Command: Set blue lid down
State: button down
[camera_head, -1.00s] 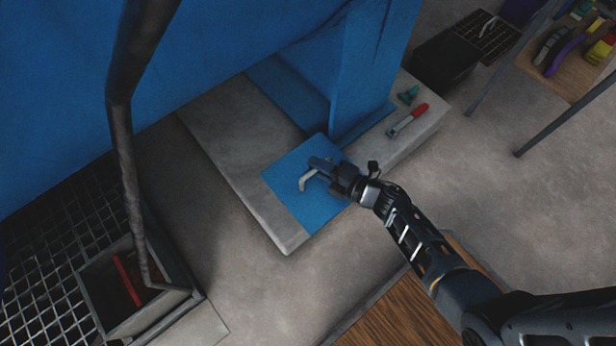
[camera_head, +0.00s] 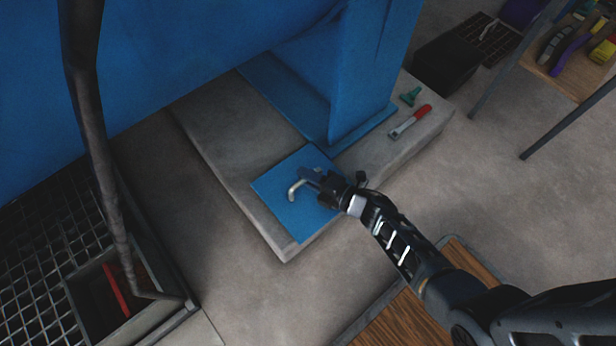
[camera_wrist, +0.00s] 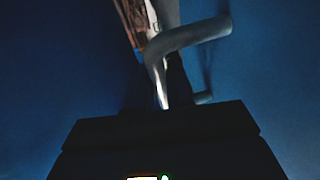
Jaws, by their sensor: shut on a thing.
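The blue lid (camera_head: 297,214) is a flat square plate with a bent grey metal handle (camera_head: 294,190). In the head view it lies over the front end of the grey concrete plinth (camera_head: 220,160), and it looks flat. I cannot tell whether it touches the plinth or hovers just above it. My gripper (camera_head: 318,180) is at the handle, shut on it. In the wrist view the handle (camera_wrist: 190,38) runs up from between the dark fingers, with the lid's blue surface (camera_wrist: 60,90) filling the background. The fingertips are partly hidden in shadow.
A red-handled tool (camera_head: 410,121) and a small green item (camera_head: 410,96) lie on the plinth at right. A large blue structure (camera_head: 190,50) stands behind. A grey box (camera_head: 150,318) with a red bar and a grating (camera_head: 40,250) are at left. Bare floor lies around the plinth.

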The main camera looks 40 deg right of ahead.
jog(key=shift+f, duration=0.1)
jog(key=c, duration=1)
grip_release()
